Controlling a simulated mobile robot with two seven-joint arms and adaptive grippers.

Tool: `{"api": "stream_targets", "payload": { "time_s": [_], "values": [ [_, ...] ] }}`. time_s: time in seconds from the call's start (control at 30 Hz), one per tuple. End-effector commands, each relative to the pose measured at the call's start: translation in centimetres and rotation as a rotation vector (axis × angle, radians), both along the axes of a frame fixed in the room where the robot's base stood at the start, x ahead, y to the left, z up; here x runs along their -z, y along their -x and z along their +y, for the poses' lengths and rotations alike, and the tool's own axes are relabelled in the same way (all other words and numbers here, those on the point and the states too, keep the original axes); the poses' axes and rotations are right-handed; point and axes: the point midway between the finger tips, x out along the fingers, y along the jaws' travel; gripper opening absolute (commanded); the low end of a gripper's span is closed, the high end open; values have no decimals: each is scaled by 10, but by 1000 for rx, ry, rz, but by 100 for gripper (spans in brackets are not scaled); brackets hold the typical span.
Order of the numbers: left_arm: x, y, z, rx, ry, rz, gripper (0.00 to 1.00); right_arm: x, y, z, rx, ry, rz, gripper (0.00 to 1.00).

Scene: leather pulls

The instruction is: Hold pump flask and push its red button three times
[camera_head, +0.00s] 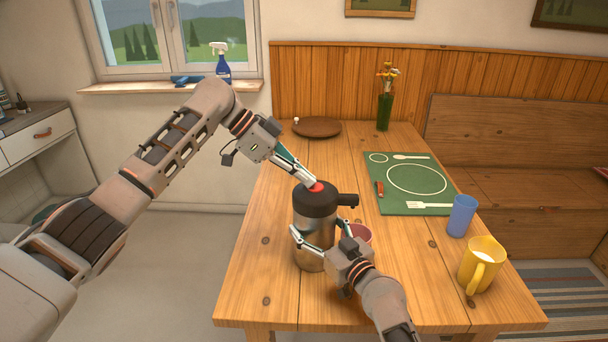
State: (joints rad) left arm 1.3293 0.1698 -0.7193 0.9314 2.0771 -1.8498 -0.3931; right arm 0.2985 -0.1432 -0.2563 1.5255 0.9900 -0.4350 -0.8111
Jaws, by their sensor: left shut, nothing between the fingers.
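The pump flask (314,203) stands upright on the wooden table, with a black top, a metal body and a black spout pointing right. Its red button (317,187) is on top, partly hidden by my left fingertips. My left gripper (311,182) is shut and empty, tilted down from the upper left, its tips at the button. I cannot tell how far the button is pressed. My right gripper (320,238) comes from the front right, with its fingers around the flask's metal body on both sides.
A pink cup (359,233) is close behind the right gripper. A blue cup (461,216) and a yellow mug (481,265) stand at the right. A green placemat (414,207), a brown plate (317,127) and a flower vase (385,105) are farther back. The table's left front is clear.

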Motion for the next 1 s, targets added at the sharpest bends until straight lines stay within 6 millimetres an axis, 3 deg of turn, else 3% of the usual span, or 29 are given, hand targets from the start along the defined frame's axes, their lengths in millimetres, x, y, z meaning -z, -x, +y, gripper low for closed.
{"api": "stream_targets", "payload": {
  "time_s": [0.03,0.17,0.27,0.43,0.7,1.0],
  "values": [
    [18,2,2,1,-24,16,0,-1,1,2,-3,-1,-5,18],
    [12,1,3,2,-24,13,0,-2,1,2,-4,-2,-6,18],
    [-1,1,3,0,-20,11,0,-2,1,2,-4,-2,-6,18],
    [-41,0,3,-1,-7,-1,0,-1,1,2,-2,-2,-5,18],
    [-84,0,47,-4,-3,-1,0,-1,0,1,-2,-1,-4,18],
    [-109,1,71,-2,-1,-1,0,-1,0,1,-1,-1,-4,18]
  ]
}}
